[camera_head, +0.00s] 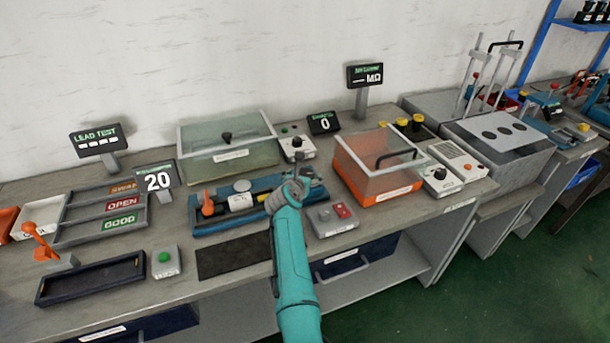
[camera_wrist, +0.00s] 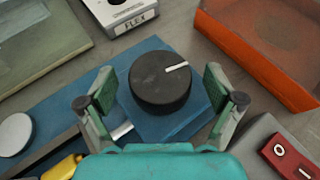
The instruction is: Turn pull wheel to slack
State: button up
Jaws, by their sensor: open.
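The pull wheel appears to be the black round knob (camera_wrist: 160,82) with a white pointer line, on a blue base (camera_wrist: 155,125) in the wrist view. The pointer aims to the right and slightly up. My gripper (camera_wrist: 158,88) is open, with one finger on each side of the knob; I cannot tell whether either finger touches it. In the head view my gripper (camera_head: 294,184) is over the right end of the blue fixture (camera_head: 262,189) and hides most of the knob. I see no slack marking.
An orange box with a clear lid (camera_head: 382,165) stands to the right. A grey box with a red switch (camera_head: 334,219) is in front. A FLEX box (camera_wrist: 122,12) lies behind the knob. A display reading 20 (camera_head: 156,180) stands left. A dark mat (camera_head: 234,256) lies in front.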

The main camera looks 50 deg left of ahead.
jog(key=shift+w+a+f, duration=0.25)
jog(key=shift+w, duration=0.2)
jog(key=c, duration=1.1)
jog(key=shift+c, duration=0.2)
jog(key=shift+d+f+n+g+y, duration=0.1)
jog(key=shift+n+g+y, duration=0.3)
jog(key=shift+n, duration=0.1)
jog(key=shift+n+g+y, duration=0.3)
jog(key=o, duration=1.1)
jog(key=shift+o, duration=0.2)
